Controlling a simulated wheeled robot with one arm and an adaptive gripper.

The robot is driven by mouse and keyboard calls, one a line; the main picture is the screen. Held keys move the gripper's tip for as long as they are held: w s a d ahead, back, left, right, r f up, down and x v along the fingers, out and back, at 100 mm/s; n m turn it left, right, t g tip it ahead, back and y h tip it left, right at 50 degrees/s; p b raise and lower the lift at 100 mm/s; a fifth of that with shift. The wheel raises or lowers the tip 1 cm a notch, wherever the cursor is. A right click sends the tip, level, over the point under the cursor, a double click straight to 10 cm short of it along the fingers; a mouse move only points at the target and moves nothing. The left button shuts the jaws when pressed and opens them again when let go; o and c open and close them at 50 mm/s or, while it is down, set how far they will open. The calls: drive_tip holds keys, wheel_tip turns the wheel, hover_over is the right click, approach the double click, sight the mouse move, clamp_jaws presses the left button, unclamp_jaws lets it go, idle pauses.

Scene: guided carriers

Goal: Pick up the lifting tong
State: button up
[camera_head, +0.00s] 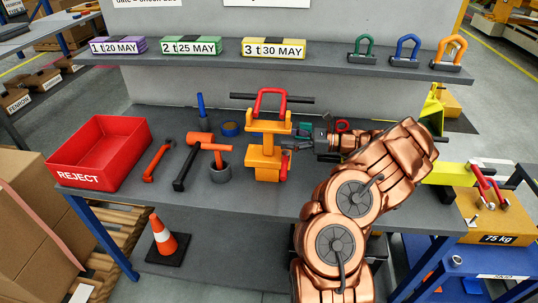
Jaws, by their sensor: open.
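What looks like the lifting tong (270,103) is a piece with a red looped handle and a long black crossbar. It sits at the top of an orange stand (264,163) on the grey workbench, in the middle of the head view. I cannot clearly tell where the tong ends and the stand begins. A small red part shows low on the stand's right side. My gripper (291,146) is open, just right of the stand's upper post, below the crossbar and pointing left. I cannot tell whether it touches the stand. My copper arm hides the bench to the right.
A shelf (320,58) above holds labelled stacks and coloured shackles. A yellow 75 kg block (490,215) with red arms stands right.

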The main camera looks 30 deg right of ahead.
sight(268, 136)
drive_tip(key=shift+p+x, duration=0.7)
drive_tip(key=shift+x, duration=2.5)
clamp_jaws()
drive_tip(key=shift+r, duration=0.1)
